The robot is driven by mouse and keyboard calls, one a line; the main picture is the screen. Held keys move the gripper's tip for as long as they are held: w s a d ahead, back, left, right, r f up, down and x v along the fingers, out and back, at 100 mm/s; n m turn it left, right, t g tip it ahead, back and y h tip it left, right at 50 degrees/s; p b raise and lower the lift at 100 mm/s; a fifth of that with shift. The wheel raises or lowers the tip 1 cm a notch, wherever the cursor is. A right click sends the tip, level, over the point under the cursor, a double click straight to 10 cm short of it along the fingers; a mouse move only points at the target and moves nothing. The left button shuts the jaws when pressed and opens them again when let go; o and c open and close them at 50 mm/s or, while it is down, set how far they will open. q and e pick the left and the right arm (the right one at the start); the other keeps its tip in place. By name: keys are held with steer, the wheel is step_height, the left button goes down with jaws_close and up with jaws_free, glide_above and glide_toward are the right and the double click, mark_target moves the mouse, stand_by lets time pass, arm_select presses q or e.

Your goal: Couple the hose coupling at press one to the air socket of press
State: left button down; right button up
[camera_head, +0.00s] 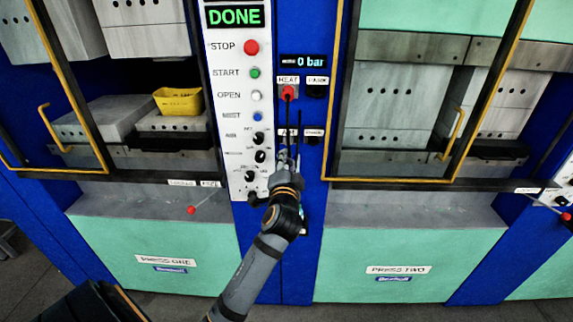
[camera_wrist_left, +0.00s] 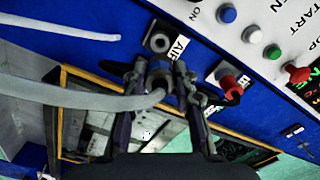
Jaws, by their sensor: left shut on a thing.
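My left gripper (camera_head: 288,158) reaches up to the blue post between the presses, just below the AIR label. In the left wrist view its two fingers (camera_wrist_left: 160,80) are shut on the grey hose coupling (camera_wrist_left: 160,70), from which a grey hose (camera_wrist_left: 70,95) runs off to the left. The air socket (camera_wrist_left: 159,41), a dark round port beside the AIR label (camera_wrist_left: 180,47), shows just beyond the coupling. They look apart in this view, but the exact gap cannot be told. In the head view my gripper hides the coupling and socket. My right gripper is not in view.
A red plug (camera_head: 288,91) sits in the HEAT port above my gripper; the PARK port (camera_head: 316,90) is beside it. The control panel (camera_head: 237,150) with DONE display stands left. The pressure display (camera_head: 303,62) reads 0 bar. A yellow bin (camera_head: 178,101) is in press one.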

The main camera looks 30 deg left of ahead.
arm_select(q)
steer(key=x, duration=0.3)
steer(key=shift+w+a, duration=0.1)
steer(key=shift+a, duration=0.05)
steer(key=shift+w, duration=0.3)
steer(key=shift+w+a, duration=0.1)
steer(key=shift+w, duration=0.05)
steer(key=shift+a, duration=0.25)
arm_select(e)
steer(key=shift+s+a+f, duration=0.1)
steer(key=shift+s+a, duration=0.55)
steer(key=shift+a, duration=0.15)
arm_select(q)
steer(key=shift+w+d, duration=0.1)
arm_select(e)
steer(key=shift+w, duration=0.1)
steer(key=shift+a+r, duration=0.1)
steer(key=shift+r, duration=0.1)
arm_select(q)
steer(key=shift+x, duration=1.5)
steer(key=shift+r, duration=0.1)
